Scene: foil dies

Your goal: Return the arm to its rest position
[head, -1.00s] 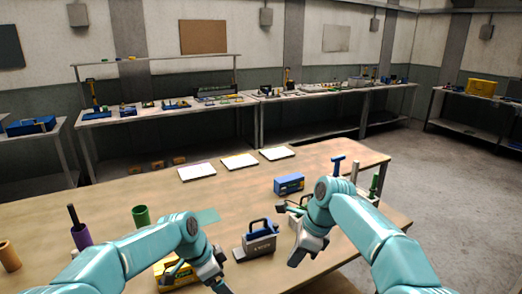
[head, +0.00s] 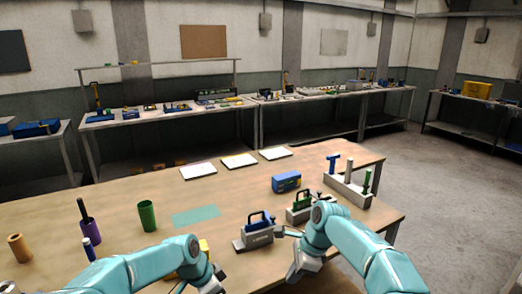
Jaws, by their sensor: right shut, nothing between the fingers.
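My right arm reaches in from the lower right, with its gripper (head: 295,274) low over the front part of the wooden table (head: 130,200). The right gripper is shut and empty, just right of a grey block with a dark handle (head: 258,232) and apart from it as far as I can see. My left arm comes in from the lower left, and its gripper (head: 215,285) is low at the bottom of the picture. The left fingers are too small and cut off to judge. A yellow item is partly hidden behind the left arm.
A blue box (head: 286,182), a green-handled block (head: 300,212) and a pale rack with upright posts (head: 347,190) stand to the right. A green cup (head: 147,215), a purple holder (head: 89,228) and a tan cylinder (head: 19,248) stand left. Three white pads lie behind.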

